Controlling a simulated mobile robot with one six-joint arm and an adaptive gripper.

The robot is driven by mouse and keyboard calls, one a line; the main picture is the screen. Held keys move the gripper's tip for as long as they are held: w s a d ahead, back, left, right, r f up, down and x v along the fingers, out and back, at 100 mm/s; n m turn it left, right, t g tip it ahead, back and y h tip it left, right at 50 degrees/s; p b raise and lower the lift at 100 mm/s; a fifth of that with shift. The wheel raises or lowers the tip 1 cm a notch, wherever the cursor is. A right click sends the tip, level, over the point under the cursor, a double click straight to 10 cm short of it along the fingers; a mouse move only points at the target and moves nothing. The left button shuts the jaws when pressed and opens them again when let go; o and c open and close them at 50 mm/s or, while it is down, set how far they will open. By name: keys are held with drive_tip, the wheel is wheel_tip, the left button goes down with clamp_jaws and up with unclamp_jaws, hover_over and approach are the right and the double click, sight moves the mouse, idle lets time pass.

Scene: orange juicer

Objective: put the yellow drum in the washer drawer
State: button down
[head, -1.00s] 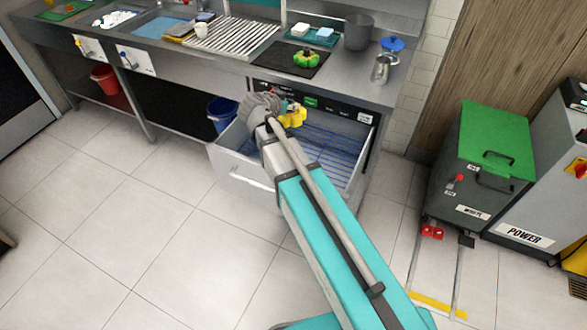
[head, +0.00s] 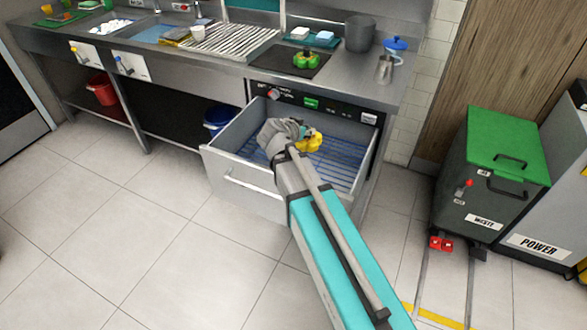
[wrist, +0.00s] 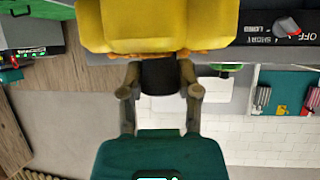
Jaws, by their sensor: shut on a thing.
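The washer drawer (head: 232,172) is pulled out below the counter, with a blue wire rack (head: 345,168) inside. My gripper (head: 300,135) is over the open drawer. It is shut on the yellow drum (head: 313,143), which shows just beyond my wrist in the head view. In the wrist view the yellow drum (wrist: 155,25) fills the top middle, with the fingers reaching up to it. My wrist hides part of the drawer's inside. I cannot tell how far the drum is above the rack.
The washer's control panel (head: 318,104) is just above and behind the drawer. On the counter stand a green object (head: 306,59) on a black mat, a grey pot (head: 360,33) and a metal jug (head: 385,69). A green-lidded waste bin (head: 490,185) stands to the right. The floor in front is clear.

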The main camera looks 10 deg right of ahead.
drive_tip(key=w+d+f+b, duration=0.1)
drive_tip(key=w+f+b, duration=0.8)
drive_tip(key=w, duration=0.4)
drive_tip(key=shift+d, duration=0.25)
drive_tip(key=shift+w, duration=0.1)
idle(0.3)
drive_tip(key=shift+w+f+b, duration=0.2)
drive_tip(key=shift+f+b, duration=0.8)
drive_tip(key=shift+b, duration=0.05)
drive_tip(key=shift+w+f+b, duration=0.2)
drive_tip(key=shift+f+b, duration=0.8)
drive_tip(key=shift+f+b, duration=0.6)
